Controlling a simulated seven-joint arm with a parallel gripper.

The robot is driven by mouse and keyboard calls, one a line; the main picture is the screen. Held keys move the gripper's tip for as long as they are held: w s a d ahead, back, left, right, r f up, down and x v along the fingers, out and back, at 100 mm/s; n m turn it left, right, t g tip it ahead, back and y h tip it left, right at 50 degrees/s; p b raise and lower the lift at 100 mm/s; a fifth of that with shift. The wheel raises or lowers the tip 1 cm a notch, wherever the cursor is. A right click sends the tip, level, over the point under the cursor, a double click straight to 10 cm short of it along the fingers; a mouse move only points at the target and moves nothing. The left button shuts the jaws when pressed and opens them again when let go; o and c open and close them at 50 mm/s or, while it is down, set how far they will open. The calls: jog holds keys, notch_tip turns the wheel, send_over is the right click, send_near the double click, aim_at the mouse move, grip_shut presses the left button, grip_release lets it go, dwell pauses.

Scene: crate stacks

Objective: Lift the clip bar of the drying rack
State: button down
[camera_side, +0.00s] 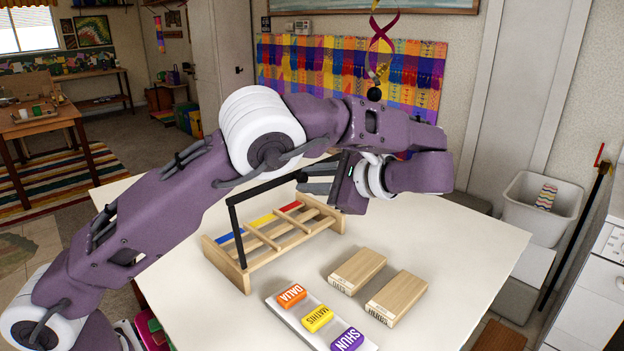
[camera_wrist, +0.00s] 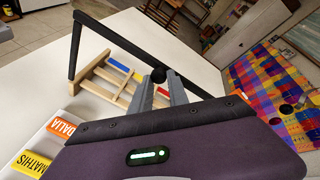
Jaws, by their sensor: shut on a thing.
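The wooden drying rack (camera_side: 229,266) stands on the white table, with blue, yellow and red strips between its slats. Its black clip bar (camera_side: 258,189) is raised above the rack on a side arm; in the wrist view the bar (camera_wrist: 120,38) slants down to my fingers. My gripper (camera_side: 304,183) is shut on the bar, and its fingertips (camera_wrist: 160,86) close around it in the wrist view. The bar's far end is hidden behind my arm in the side view.
Two wooden blocks (camera_side: 357,270) with lettered ends lie right of the rack. Orange, yellow (camera_side: 317,318) and purple name tags, DALIA, MATHIS and SHUN, sit on a pale strip in front. The table's right side is clear. A colourful weaving (camera_side: 275,62) hangs behind.

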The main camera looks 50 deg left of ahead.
jog(key=shift+s+d+f, duration=0.1)
jog(key=shift+d+f, duration=0.05)
jog(key=shift+f, duration=0.25)
jog(key=c, duration=1.3)
grip_release()
jog(key=shift+o, duration=0.2)
jog(key=shift+r, duration=0.1)
